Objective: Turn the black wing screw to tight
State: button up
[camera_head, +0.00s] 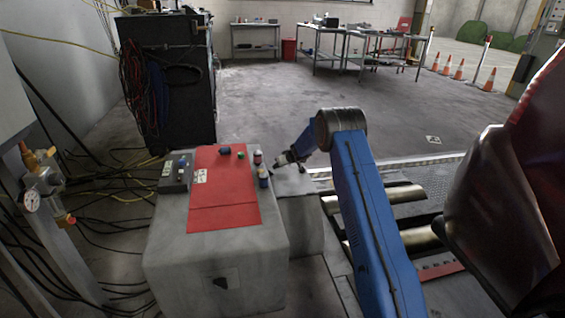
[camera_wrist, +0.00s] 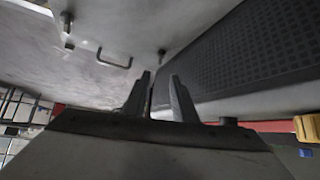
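In the head view my gripper (camera_head: 279,163) is at the end of my blue arm, low beside the right edge of the grey block. In the wrist view its two dark fingers (camera_wrist: 160,76) stand apart with a narrow gap and nothing clearly between them. A small dark knob-like fitting (camera_wrist: 162,52) sits on the light grey panel (camera_wrist: 130,25) just beyond the fingertips, apart from them. I cannot tell whether it is the black wing screw. No wing shape can be made out in either view.
The grey block (camera_head: 215,270) carries a red mat (camera_head: 225,195), a dark control box (camera_head: 175,173) and small cans (camera_head: 263,178). Metal rollers (camera_head: 400,194) lie right of it. The wrist view shows a thin handle (camera_wrist: 115,62) and a black textured panel (camera_wrist: 255,50) near the fingers.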

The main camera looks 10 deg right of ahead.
jog(key=v, duration=0.7)
jog(key=shift+s+r, duration=0.2)
jog(key=shift+r, duration=0.05)
jog(key=shift+o, duration=0.6)
